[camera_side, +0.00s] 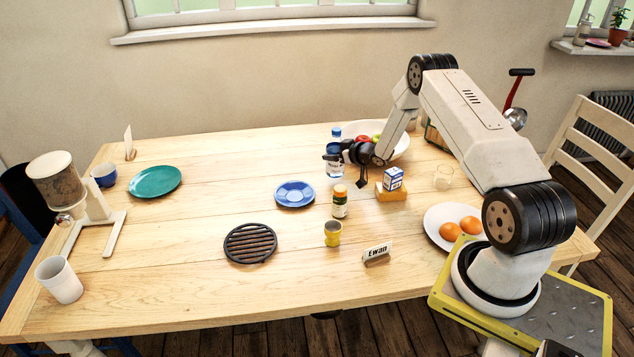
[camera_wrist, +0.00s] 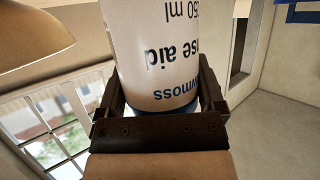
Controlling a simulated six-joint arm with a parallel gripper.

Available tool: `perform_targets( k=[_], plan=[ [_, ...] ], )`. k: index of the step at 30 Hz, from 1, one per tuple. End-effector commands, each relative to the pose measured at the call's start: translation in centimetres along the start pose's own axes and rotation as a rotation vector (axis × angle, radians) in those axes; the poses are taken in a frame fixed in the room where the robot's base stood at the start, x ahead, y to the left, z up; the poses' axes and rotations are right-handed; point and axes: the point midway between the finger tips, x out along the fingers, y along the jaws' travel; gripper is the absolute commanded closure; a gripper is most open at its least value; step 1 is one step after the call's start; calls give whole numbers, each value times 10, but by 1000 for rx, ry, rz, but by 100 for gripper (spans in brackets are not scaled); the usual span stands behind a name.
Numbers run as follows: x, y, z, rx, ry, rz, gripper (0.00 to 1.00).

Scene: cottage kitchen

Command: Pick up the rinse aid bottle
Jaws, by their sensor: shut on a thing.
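The rinse aid bottle (camera_side: 335,166) is white and blue with a blue cap, standing near the back middle of the table in the side view. My gripper (camera_side: 335,158) reaches it from the right and is shut around its body. In the wrist view, the bottle (camera_wrist: 165,50) fills the space between both fingers (camera_wrist: 160,95), with its "rinse aid" lettering upside down. The bottle looks upright. Whether its base touches the table is hard to tell.
A bowl of fruit (camera_side: 402,145) stands just behind my gripper. A blue saucer (camera_side: 295,194), an orange-capped jar (camera_side: 340,201) and a small blue-and-white box (camera_side: 393,179) on a yellow block (camera_side: 391,194) are nearby.

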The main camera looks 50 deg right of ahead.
Motion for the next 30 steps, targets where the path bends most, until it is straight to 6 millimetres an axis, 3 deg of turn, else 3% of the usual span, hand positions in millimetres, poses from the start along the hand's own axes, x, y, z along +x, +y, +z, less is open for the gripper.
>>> perform_targets(
  k=[15, 30],
  plan=[
    [-66, -19, -38, -1, 2, 1, 84],
    [-134, -45, -41, 0, 2, 1, 84]
  ],
)
